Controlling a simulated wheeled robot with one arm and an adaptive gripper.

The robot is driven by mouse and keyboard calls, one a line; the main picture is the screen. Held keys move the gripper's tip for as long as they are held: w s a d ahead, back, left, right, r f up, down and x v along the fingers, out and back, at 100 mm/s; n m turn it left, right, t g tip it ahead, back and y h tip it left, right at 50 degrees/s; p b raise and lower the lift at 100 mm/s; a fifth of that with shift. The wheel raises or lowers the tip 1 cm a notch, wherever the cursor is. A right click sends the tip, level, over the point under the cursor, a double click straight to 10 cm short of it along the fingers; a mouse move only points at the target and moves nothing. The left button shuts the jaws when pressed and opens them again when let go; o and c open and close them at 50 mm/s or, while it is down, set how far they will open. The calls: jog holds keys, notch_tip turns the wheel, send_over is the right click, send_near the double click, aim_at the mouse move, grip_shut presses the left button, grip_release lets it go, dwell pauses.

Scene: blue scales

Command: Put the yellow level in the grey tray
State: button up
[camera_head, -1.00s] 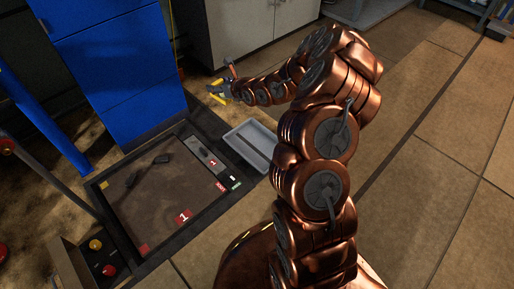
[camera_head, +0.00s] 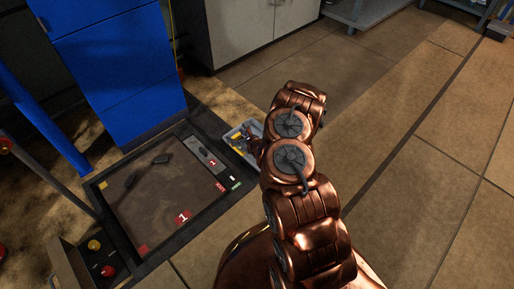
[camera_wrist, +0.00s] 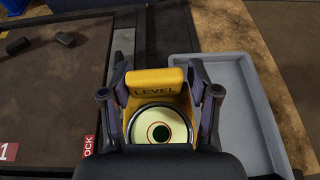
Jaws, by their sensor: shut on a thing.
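The yellow level (camera_wrist: 156,82) fills the middle of the wrist view, with the word LEVEL and a round pale-green vial with a dark centre. My gripper (camera_wrist: 160,100) is shut on it, one finger on each side. The grey tray (camera_wrist: 250,98) lies below and to the right of the level in the wrist view. In the head view the grey tray (camera_head: 255,127) is partly hidden behind my arm, and my gripper (camera_head: 242,141) is over it with a bit of yellow showing. I cannot tell if the level touches the tray.
A dark-framed scale platform (camera_head: 150,195) lies left of the tray, with black pieces (camera_head: 162,158) on it. A blue cabinet (camera_head: 115,70) stands behind. A box with coloured buttons (camera_head: 97,258) is at the lower left. Floor to the right is clear.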

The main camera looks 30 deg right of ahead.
jog(key=s+f, duration=0.2)
jog(key=f, duration=0.1)
jog(key=s+f, duration=0.2)
jog(key=f, duration=0.2)
jog(key=s+f, duration=0.2)
jog(key=f, duration=0.1)
jog(key=shift+s+d+f, duration=0.15)
jog(key=shift+s+f, duration=0.15)
jog(key=shift+s, duration=0.05)
jog(key=shift+d+f, duration=0.15)
jog(key=w+d+b, duration=0.2)
jog(key=w+d, duration=0.1)
jog(key=d, duration=0.1)
jog(key=w+d+f+b, duration=0.1)
jog(key=w+d+b, duration=0.1)
jog(key=w+d, duration=0.1)
jog(key=w+d+b, duration=0.2)
jog(key=w+d, duration=0.1)
jog(key=d, duration=0.2)
jog(key=shift+d+f, duration=0.1)
jog(key=shift+f, duration=0.15)
jog(key=shift+w+d+f, duration=0.15)
jog(key=shift+w+d, duration=0.05)
jog(key=shift+d, duration=0.1)
jog(key=shift+a+f+b, duration=0.15)
jog(key=shift+f+b, duration=1)
jog(key=shift+f, duration=0.4)
jog(key=shift+f, duration=0.2)
jog(key=o, duration=1.2)
jog(key=shift+r, duration=0.15)
